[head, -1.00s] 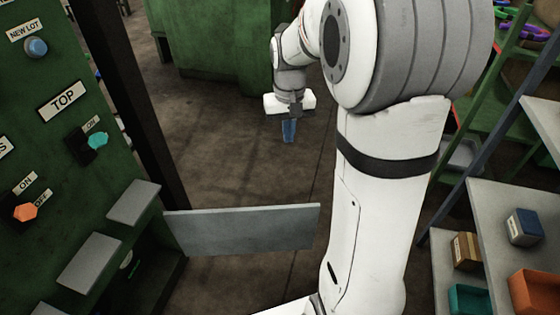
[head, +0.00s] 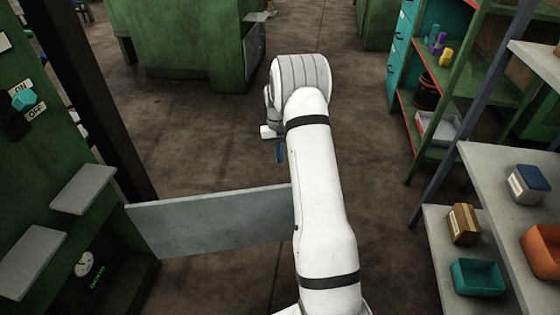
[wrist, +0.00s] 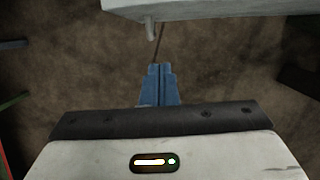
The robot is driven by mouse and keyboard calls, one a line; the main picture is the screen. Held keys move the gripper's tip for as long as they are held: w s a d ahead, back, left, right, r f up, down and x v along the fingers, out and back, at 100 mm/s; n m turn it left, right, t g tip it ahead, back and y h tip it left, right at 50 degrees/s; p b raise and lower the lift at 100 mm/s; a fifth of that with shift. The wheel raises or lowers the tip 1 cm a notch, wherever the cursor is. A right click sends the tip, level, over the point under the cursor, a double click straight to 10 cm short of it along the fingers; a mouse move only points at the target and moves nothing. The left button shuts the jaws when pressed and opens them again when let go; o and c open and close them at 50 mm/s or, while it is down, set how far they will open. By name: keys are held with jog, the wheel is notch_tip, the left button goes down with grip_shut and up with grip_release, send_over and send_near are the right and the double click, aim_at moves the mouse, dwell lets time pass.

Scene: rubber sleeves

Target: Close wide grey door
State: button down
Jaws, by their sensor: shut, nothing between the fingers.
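The wide grey door (head: 205,222) stands open, sticking out to the right from the green machine at the left. My arm hides its right end in the head view. In the wrist view a pale grey panel, seemingly this door (wrist: 225,8), crosses the top with a small knob-like handle (wrist: 151,30) below its edge. My gripper (head: 280,153) is beyond the door in the head view, with its blue fingers pointing down. In the wrist view the fingertips (wrist: 160,68) are together and empty, just short of the handle, with no contact visible.
The green machine (head: 30,165) has two smaller grey plates (head: 83,190) and an open recess with a dial (head: 84,263). Shelves at the right hold a teal bin (head: 477,278), an orange bin (head: 545,250) and boxes. Brown floor (head: 205,125) beyond the door is clear.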

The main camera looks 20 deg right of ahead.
jog(key=s+a+f+b, duration=0.1)
jog(key=s+f+b, duration=0.3)
jog(key=f, duration=0.3)
jog(key=shift+s+a, duration=0.2)
jog(key=shift+s, duration=0.6)
jog(key=shift+a, duration=0.1)
